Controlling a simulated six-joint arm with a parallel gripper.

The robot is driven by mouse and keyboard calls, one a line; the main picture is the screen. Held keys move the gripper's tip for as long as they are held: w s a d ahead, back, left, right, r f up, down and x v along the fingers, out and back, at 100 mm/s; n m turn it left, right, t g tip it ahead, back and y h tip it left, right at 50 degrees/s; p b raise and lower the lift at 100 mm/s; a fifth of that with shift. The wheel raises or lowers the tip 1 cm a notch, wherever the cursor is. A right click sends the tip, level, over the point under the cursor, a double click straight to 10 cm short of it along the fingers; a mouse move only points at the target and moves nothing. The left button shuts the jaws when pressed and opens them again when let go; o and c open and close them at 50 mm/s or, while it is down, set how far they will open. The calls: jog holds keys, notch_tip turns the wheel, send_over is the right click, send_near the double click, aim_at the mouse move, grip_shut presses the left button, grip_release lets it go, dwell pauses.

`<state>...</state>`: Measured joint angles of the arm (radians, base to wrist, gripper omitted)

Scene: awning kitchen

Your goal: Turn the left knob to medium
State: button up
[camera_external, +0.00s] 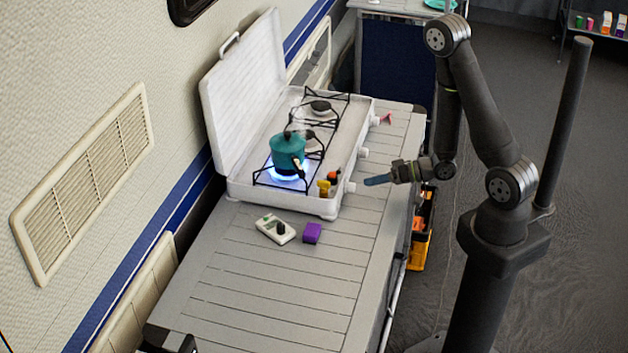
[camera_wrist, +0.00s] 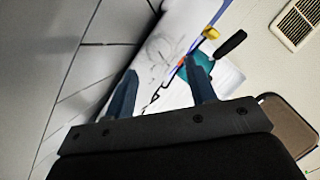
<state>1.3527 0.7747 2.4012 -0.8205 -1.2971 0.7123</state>
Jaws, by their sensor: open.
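The white camping stove (camera_external: 327,207) stands on the slatted counter with its lid raised. A row of white knobs sticks out from its right side. The knob nearest the camera (camera_external: 350,187) is on the side of the lit burner; its turn angle is too small to read. A teal pot (camera_external: 287,153) sits over a blue flame on that burner, and it also shows in the wrist view (camera_wrist: 198,68). My gripper (camera_external: 368,181) is just right of the near knob and apart from it. In the wrist view its blue-grey fingers (camera_wrist: 167,70) are spread with nothing between them.
Another knob (camera_external: 363,153) is farther along the side, beyond it a reddish item (camera_external: 385,119). Small yellow (camera_external: 324,187) and orange (camera_external: 333,178) items are at the stove's near corner. A white timer-like device (camera_external: 275,229) and purple block (camera_external: 312,233) lie nearby.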

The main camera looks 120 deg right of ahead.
aim_at(356, 197)
jog(key=shift+x, duration=2.75)
